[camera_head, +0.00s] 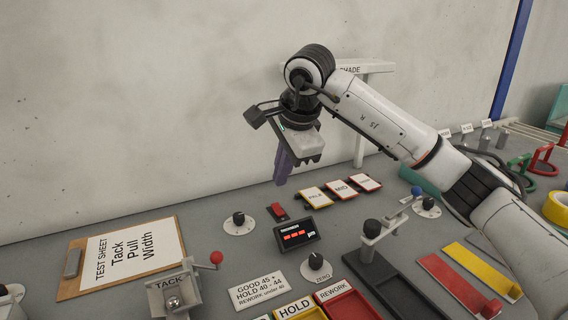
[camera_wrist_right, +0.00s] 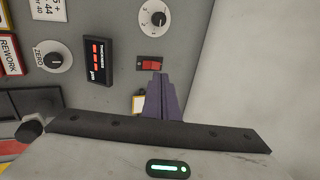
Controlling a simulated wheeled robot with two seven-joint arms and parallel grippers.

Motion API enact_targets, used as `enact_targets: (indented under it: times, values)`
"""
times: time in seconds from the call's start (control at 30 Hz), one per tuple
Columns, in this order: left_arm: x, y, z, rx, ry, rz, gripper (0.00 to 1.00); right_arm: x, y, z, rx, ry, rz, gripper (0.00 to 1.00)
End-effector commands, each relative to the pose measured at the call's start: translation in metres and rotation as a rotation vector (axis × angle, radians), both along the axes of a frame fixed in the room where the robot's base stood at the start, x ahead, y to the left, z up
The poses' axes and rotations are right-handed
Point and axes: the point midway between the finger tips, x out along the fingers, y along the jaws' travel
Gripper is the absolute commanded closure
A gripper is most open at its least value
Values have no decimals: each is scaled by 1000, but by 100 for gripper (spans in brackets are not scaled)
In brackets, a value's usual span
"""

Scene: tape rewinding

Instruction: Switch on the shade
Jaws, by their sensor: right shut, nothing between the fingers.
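The white shade (camera_head: 378,67), lettered SHADE, stands at the back against the wall, partly hidden behind my right arm. A red rocker switch (camera_head: 277,211) sits on the grey bench top, left of the tilted cards; it also shows in the right wrist view (camera_wrist_right: 151,65). My right gripper (camera_head: 281,182) is shut and empty, with dark purple fingers pointing down above and behind the switch. In the right wrist view its fingertips (camera_wrist_right: 157,77) appear just below the switch; whether they touch it cannot be told. My left gripper is not in view.
A black display (camera_head: 297,234) with red digits is in front of the switch, and a dial (camera_head: 239,222) is to its left. Tilted cards (camera_head: 341,189) stand to the right. A clipboard (camera_head: 72,263) lies at the left, and a zero knob (camera_head: 316,263) is nearer.

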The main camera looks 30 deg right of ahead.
Motion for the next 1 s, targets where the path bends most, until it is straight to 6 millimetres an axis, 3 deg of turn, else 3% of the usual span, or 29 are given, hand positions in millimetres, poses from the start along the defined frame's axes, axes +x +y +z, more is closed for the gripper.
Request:
enact_targets:
  times: [0.2, 0.4, 0.9, 1.0]
  values:
    - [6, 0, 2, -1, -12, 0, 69, 18, 0, -44, 0, 4, 0, 100]
    - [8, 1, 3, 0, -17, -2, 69, 29, -1, -68, 0, 1, 0, 100]
    - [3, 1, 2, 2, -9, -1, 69, 33, -2, -76, 1, 0, 0, 100]
    - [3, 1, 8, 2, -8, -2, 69, 31, -12, -75, 1, 22, -17, 100]
